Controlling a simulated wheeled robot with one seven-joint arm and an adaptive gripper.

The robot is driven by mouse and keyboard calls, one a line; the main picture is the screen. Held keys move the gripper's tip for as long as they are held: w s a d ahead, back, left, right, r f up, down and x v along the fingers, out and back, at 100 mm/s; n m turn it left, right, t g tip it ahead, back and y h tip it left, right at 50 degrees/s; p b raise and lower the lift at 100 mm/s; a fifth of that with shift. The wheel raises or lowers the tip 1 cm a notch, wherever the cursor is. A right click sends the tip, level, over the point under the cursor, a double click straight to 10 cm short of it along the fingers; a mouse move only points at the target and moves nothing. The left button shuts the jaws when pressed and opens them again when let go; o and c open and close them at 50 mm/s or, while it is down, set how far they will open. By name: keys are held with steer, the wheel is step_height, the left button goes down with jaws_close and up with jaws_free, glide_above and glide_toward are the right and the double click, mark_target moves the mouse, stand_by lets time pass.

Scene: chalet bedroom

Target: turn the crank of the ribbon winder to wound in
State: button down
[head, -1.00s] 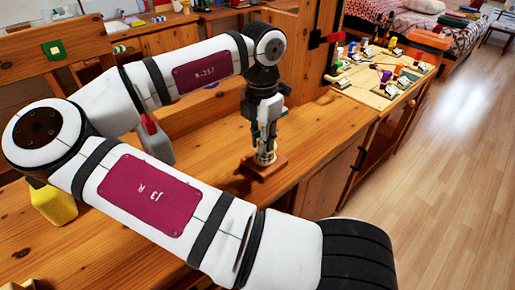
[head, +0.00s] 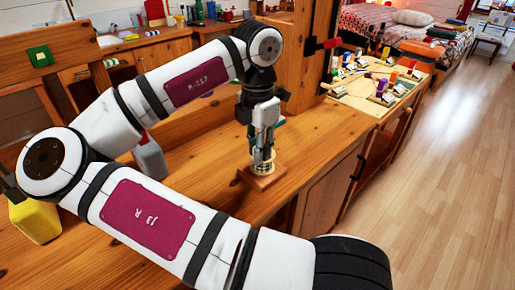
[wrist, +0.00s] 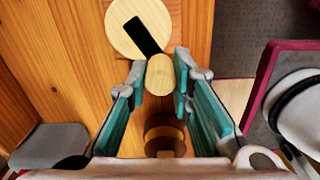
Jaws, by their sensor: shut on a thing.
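The ribbon winder stands on the wooden bench, with a square wooden base (head: 246,178) in the head view. In the wrist view its round pale wood disc (wrist: 126,22) is at the top, with a black crank arm (wrist: 142,36) running down and right across it. The pale crank knob (wrist: 160,75) is at the end of the arm. My gripper (wrist: 160,80) is shut on the knob, one teal finger pad on each side. In the head view my gripper (head: 263,153) points down over the winder and hides much of it.
A brown, yellow-banded round thing (wrist: 165,135) shows below the knob in the wrist view. A grey bottle with a red top (head: 149,157) and a yellow container (head: 36,218) stand left on the bench. A board with several small items (head: 372,85) lies beyond. The floor at right is clear.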

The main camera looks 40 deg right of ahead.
steer(key=c, duration=1.4)
jaws_free()
steer(key=shift+r, duration=3.75)
